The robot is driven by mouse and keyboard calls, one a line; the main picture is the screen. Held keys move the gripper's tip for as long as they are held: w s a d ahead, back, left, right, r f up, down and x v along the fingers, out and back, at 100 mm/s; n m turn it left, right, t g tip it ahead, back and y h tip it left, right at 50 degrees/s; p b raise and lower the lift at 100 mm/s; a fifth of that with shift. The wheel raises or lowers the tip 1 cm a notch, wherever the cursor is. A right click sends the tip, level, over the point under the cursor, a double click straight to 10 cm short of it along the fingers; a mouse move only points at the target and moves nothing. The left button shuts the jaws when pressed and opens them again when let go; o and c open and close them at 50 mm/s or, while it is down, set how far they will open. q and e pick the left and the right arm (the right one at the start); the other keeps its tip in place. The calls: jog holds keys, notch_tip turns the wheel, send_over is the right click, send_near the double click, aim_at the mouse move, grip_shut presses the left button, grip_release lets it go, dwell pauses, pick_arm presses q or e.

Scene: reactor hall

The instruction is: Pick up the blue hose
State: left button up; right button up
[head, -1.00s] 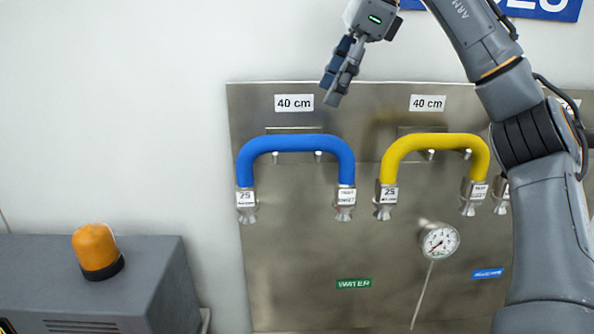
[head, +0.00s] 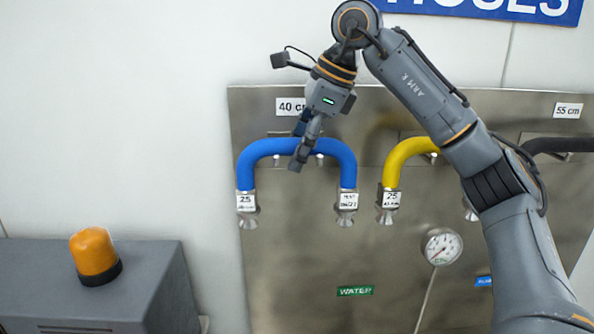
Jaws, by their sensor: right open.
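The blue hose (head: 258,152) is a thick upside-down U on a steel wall panel (head: 290,270). It rests over small pegs, and its two metal-coupled ends hang down with white tags. My right gripper (head: 297,160) comes down from above at the middle of the hose's top bend. Its dark fingers overlap the hose in the picture and hide a short part of it. The gripper is open. I cannot tell whether the fingers touch the hose or are just in front of it. My left gripper is not in view.
A yellow hose (head: 402,160) hangs to the right, partly behind my right arm, and a black hose (head: 560,145) hangs beyond it. A gauge (head: 441,246) sits below them. A grey cabinet (head: 150,285) with an orange beacon (head: 94,252) stands at lower left. The wall at left is bare.

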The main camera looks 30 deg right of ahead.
grip_shut()
dwell(0.4)
